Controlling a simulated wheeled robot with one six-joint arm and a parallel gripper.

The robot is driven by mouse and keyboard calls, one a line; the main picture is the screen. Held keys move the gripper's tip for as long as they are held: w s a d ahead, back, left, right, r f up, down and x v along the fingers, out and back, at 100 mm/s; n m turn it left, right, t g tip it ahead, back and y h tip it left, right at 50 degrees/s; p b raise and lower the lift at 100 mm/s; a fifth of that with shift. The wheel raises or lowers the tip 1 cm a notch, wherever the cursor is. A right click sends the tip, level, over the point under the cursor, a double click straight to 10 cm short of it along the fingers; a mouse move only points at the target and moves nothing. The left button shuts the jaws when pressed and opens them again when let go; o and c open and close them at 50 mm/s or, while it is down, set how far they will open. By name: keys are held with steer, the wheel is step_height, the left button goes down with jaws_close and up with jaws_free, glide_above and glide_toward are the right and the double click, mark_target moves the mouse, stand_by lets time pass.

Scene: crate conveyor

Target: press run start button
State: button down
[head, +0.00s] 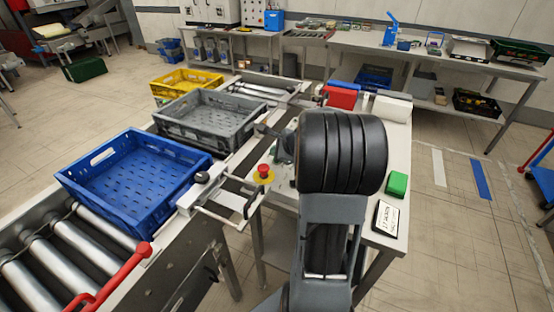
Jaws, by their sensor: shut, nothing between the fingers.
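I cannot make out a run start button for certain; it may be hidden behind my arm. A red mushroom button on a yellow base (263,172) stands at the right side of the conveyor, beside a metal bracket. A black knob (202,177) sits on the plate at the blue crate's right corner. My gripper (262,129) shows only as a small grey-black end left of my dark arm link, above the bench edge. It looks shut and empty. The arm hides most of its wrist and the bench behind.
A blue crate (73,181), a grey crate (205,139) and a yellow crate (187,91) stand along the conveyor rollers (60,262). A red handle (115,273) is at front left. A green block (397,183) and a labelled display (389,218) lie on the bench.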

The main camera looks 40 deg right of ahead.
steer(key=shift+f+b, duration=0.5)
stand_by(0.6)
steer(key=shift+r, duration=0.2)
steer(key=shift+r+p, duration=0.75)
steer(key=shift+p, duration=0.05)
steer(key=shift+r, duration=0.1)
step_height(320, 180, up, 5)
steer(key=p, duration=0.4)
stand_by(0.9)
